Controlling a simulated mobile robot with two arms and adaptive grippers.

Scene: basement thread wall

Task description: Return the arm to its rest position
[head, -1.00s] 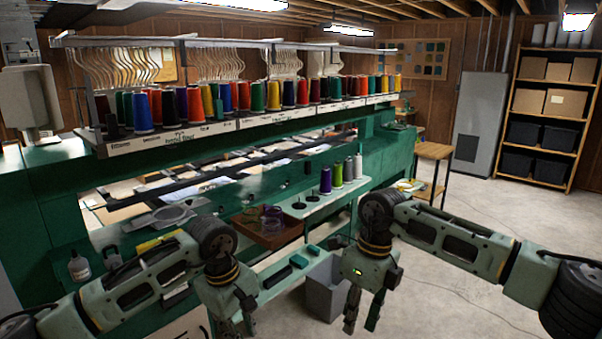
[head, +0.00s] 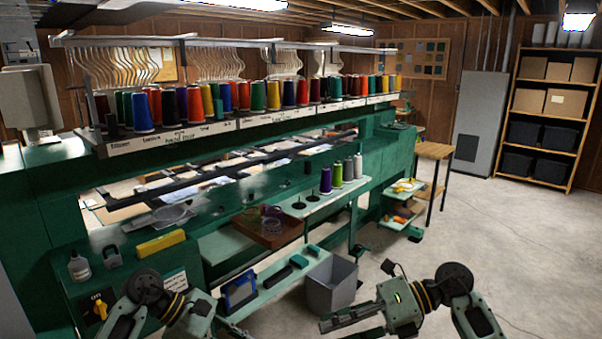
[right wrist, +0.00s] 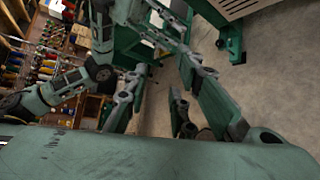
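My right arm is folded in at the bottom right of the head view. Its gripper (head: 350,322) points left over the floor, with its fingers apart and nothing between them. In the right wrist view the right gripper (right wrist: 165,105) also shows its fingers apart with bare floor between. My left arm is low at the bottom left of the head view. The left gripper's body (head: 192,318) shows in front of the green machine, but its fingers are cut off by the bottom edge.
A green embroidery machine (head: 60,200) with a thread rack (head: 250,122) runs along the left. A grey bin (head: 331,285) stands behind my right gripper. A wooden tray (head: 285,237) and several spools sit on the shelf. The floor at right is clear.

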